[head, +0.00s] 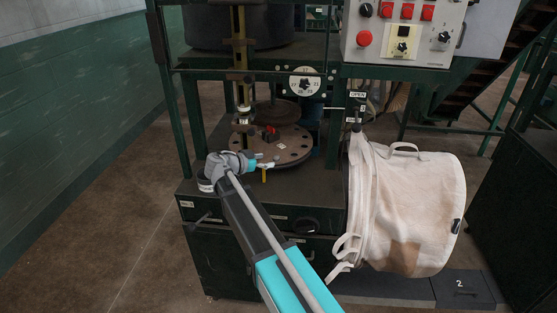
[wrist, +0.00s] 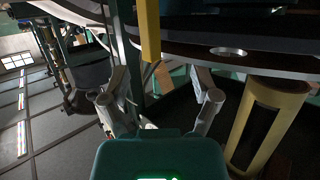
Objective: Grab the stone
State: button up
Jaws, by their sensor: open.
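I cannot make out a stone for certain in either view. My gripper (head: 262,165) is at the front edge of the machine's round metal plate (head: 290,150) in the head view. In the wrist view my gripper (wrist: 160,97) has its two grey fingers spread wide, with nothing held between them. A small red and black part (head: 269,132) sits on the plate, just beyond my gripper. A small yellow piece (head: 264,176) shows right by the fingertips. In the wrist view a yellow bar (wrist: 150,30) hangs above the gap between the fingers.
A white fabric bag (head: 415,210) hangs at the machine's right side, with a small dark patch (head: 456,226) on it. A control box (head: 405,30) with red buttons is above. A yellow-edged cylinder (wrist: 265,125) stands right of the fingers. Open floor (head: 110,230) lies left.

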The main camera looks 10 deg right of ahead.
aim_at(274, 159)
jog(key=shift+b+x, duration=0.45)
jog(key=shift+x, duration=1.75)
jog(key=shift+d+r, duration=0.1)
jog(key=shift+r, duration=0.05)
jog(key=shift+s, duration=0.1)
jog(key=c, duration=1.1)
